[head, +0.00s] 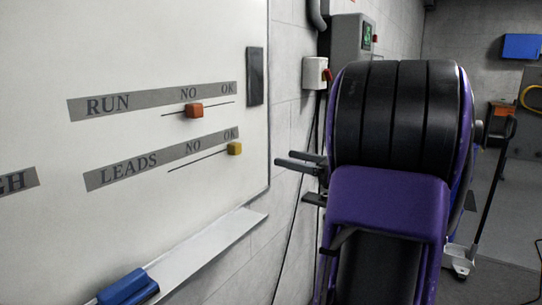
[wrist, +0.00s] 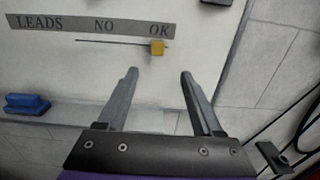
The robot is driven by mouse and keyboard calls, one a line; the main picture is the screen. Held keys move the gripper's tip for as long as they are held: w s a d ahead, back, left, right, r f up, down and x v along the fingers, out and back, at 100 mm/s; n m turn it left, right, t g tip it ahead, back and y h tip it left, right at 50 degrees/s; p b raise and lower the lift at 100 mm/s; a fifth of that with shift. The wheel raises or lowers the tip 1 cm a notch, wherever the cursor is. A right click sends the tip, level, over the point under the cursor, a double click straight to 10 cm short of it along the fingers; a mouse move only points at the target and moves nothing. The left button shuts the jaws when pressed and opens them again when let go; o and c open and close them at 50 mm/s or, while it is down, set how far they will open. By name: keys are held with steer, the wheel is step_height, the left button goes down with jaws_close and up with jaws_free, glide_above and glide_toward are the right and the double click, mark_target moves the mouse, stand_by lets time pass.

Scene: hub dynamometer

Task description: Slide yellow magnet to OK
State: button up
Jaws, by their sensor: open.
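The yellow magnet (head: 234,148) is on the whiteboard at the right end of the LEADS line, below the OK label. The wrist view also shows the yellow magnet (wrist: 157,48) just under OK, at the right end of the line. My gripper (head: 284,158) is to the right of the magnet in the head view, apart from it. In the wrist view my gripper (wrist: 160,73) is open and empty, with its two fingers spread below the magnet. Nothing hides the magnet.
An orange-red magnet (head: 194,111) sits under NO on the RUN line above. A blue eraser (head: 127,288) lies on the board's tray (head: 215,255). A dark strip (head: 255,76) is near the board's right edge. A white switch box (head: 315,73) is on the wall.

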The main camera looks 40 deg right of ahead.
steer(key=v, duration=0.2)
steer(key=shift+s+d, duration=0.1)
steer(key=shift+s, duration=0.2)
stand_by(0.3)
